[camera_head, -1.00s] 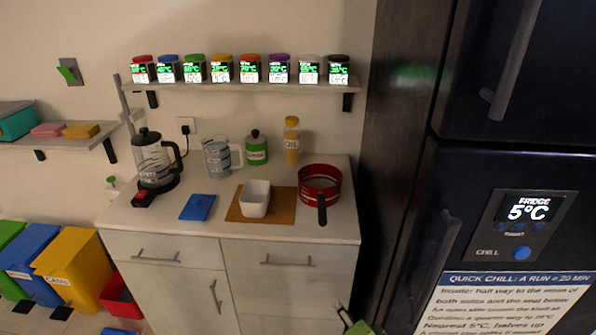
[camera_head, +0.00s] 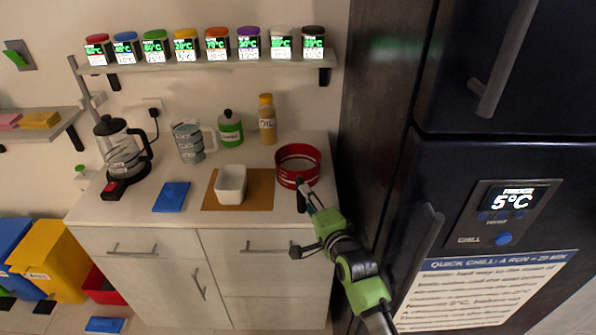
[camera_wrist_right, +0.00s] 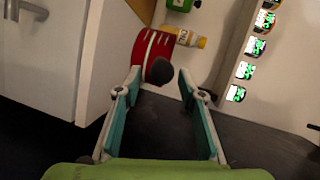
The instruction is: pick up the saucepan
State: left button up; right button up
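The red saucepan (camera_head: 285,178) stands on the right end of the counter, beside the brown board. Its black handle (camera_head: 301,187) points toward the counter's front edge. My right gripper (camera_head: 301,224) is in front of the counter, close to the handle. In the right wrist view, the saucepan (camera_wrist_right: 142,52) is straight ahead and its dark handle end (camera_wrist_right: 159,70) shows at the gap between the open, empty fingertips (camera_wrist_right: 158,82). I cannot tell whether any finger touches the handle. My left gripper is not in view.
An oil bottle (camera_head: 267,119) stands behind the saucepan. The dark fridge (camera_head: 450,180) rises close to the right. A shelf (camera_head: 215,65) of spice dispensers hangs above the counter.

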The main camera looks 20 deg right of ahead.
aim_at(299, 182)
jog(key=shift+p+x, duration=0.6)
jog(key=shift+x, duration=2.2)
jog(key=shift+s+a, duration=0.1)
grip_shut()
jog(key=shift+r, duration=0.2)
